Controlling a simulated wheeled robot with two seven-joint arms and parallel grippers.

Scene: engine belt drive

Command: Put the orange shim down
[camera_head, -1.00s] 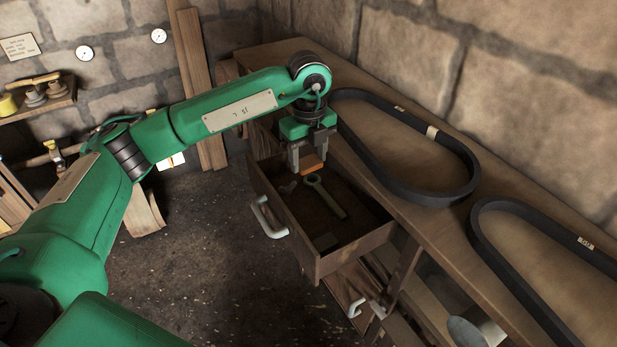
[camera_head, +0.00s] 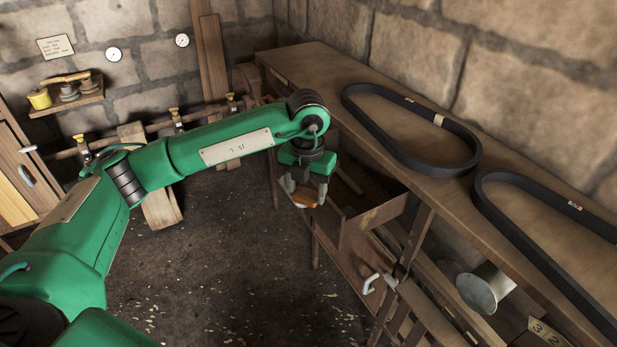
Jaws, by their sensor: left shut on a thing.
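My left gripper (camera_head: 306,193) points down at the left side of the drawer. It is shut on the orange shim (camera_head: 307,203), a small orange piece showing at the fingertips. The wooden drawer (camera_head: 370,221) under the bench is open. The gripper and wrist hide part of its front and handle. I cannot tell whether the gripper touches the drawer. My right gripper is not in view.
Two black belts lie on the wooden bench, one farther back (camera_head: 440,165) and one nearer (camera_head: 520,255). A metal cylinder (camera_head: 486,286) sits on the lower level. A lower white handle (camera_head: 371,284) sticks out.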

